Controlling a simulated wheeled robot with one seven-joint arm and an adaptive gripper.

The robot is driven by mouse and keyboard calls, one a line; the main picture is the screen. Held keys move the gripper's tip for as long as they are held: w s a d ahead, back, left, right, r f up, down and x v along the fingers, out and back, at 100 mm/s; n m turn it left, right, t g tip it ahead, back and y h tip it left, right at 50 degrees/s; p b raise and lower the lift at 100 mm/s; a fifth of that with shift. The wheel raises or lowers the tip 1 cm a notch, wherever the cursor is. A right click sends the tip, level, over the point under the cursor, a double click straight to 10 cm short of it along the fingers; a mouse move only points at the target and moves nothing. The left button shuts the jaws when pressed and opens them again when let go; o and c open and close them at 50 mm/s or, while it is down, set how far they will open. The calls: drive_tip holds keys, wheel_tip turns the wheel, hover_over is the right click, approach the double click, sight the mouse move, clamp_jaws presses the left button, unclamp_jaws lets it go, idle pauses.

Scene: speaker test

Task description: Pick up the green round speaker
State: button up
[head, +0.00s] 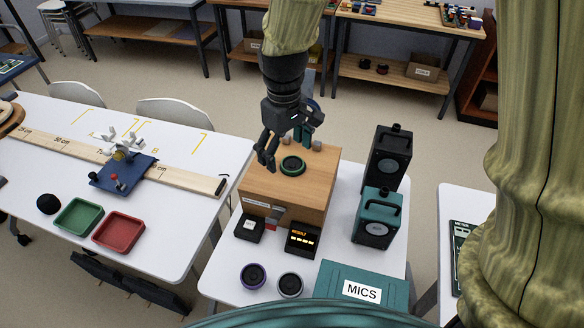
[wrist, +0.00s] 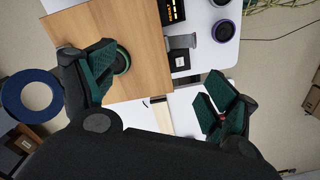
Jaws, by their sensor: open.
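The green round speaker (head: 291,165) is a dark disc with a green rim. It lies on top of a wooden box (head: 258,187) on the white table. My gripper (head: 286,151) is open and empty, close above and behind the speaker in the head view. In the wrist view, the speaker (wrist: 123,61) shows beside the left finger, which hides part of it. My open gripper (wrist: 160,82) has the box edge between its fingers there; the speaker is not centred between them. I cannot tell whether a finger touches it.
A result display (head: 303,238), a purple-rimmed round speaker (head: 253,275), a pale-rimmed one (head: 290,285) and a MICS case (head: 335,280) lie in front. A blue ring (wrist: 28,96) shows in the wrist view.

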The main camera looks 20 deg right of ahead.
drive_tip(key=w+d+f+n, duration=0.2)
drive_tip(key=w+n, duration=0.2)
drive_tip(key=n, duration=1.4)
hover_over(292, 163)
wheel_tip(292, 163, down, 3)
drive_tip(key=shift+s+f+p, duration=0.1)
drive_tip(key=shift+f+p, duration=1)
drive_tip(key=shift+f, duration=1.5)
drive_tip(key=shift+f+p, duration=1.25)
drive_tip(key=shift+f, duration=1.4)
drive_tip(key=c, duration=1.4)
drive_tip(key=shift+c, duration=0.2)
drive_tip(key=shift+r, duration=0.2)
